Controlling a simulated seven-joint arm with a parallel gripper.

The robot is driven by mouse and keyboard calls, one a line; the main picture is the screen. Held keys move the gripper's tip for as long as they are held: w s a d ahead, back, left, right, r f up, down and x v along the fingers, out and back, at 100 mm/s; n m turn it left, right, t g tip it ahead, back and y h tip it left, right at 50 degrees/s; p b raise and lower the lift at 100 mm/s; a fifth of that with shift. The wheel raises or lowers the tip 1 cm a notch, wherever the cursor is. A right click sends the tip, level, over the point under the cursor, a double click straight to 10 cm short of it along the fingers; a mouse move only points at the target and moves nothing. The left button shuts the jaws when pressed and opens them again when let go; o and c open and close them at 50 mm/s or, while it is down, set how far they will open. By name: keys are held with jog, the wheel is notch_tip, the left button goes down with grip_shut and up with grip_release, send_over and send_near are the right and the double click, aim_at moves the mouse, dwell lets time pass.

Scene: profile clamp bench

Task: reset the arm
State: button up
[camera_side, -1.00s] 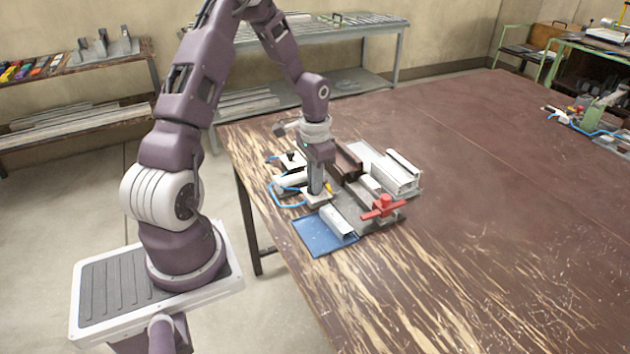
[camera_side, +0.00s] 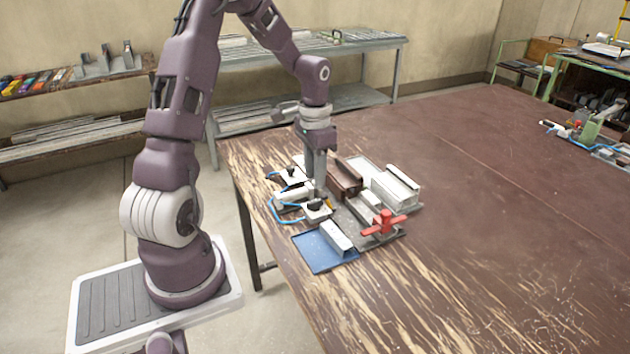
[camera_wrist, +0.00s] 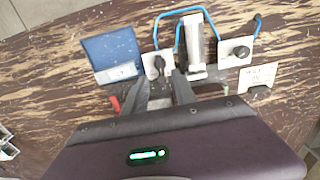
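My gripper (camera_side: 320,190) points down over the clamp fixture on the bench, near a black knob on a pale plate (camera_side: 318,212). In the wrist view my gripper's two grey fingers (camera_wrist: 165,84) stand apart with nothing seen between their tips. The black knob (camera_wrist: 157,66) shows just beyond them. My fingertips look slightly above the plate, though the exact gap is hard to tell. The fixture carries a red clamp handle (camera_side: 384,223) at its front right.
A blue tray (camera_side: 312,252) with a pale profile (camera_side: 336,237) lies in front. A light tray with white profiles (camera_side: 396,187) lies to the right, beside a brown block (camera_side: 345,178). Blue hoses (camera_side: 277,207) loop at the left.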

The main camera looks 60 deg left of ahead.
jog(key=s+d+r+t+y, duration=0.1)
jog(key=s+d+r, duration=0.2)
jog(key=d+r, duration=0.4)
jog(key=s+d+r+t+y, duration=0.1)
jog(key=s+d+r, duration=0.2)
jog(key=d+r, duration=0.35)
jog(key=s+d+r+t+h, duration=0.2)
jog(key=s+d+r+t, duration=0.1)
jog(key=s+d, duration=0.5)
jog(key=s+r, duration=0.1)
jog(key=s, duration=0.2)
jog(key=shift+s+d+t, duration=0.2)
jog(key=shift+d+t, duration=0.1)
jog(key=shift+d, duration=0.05)
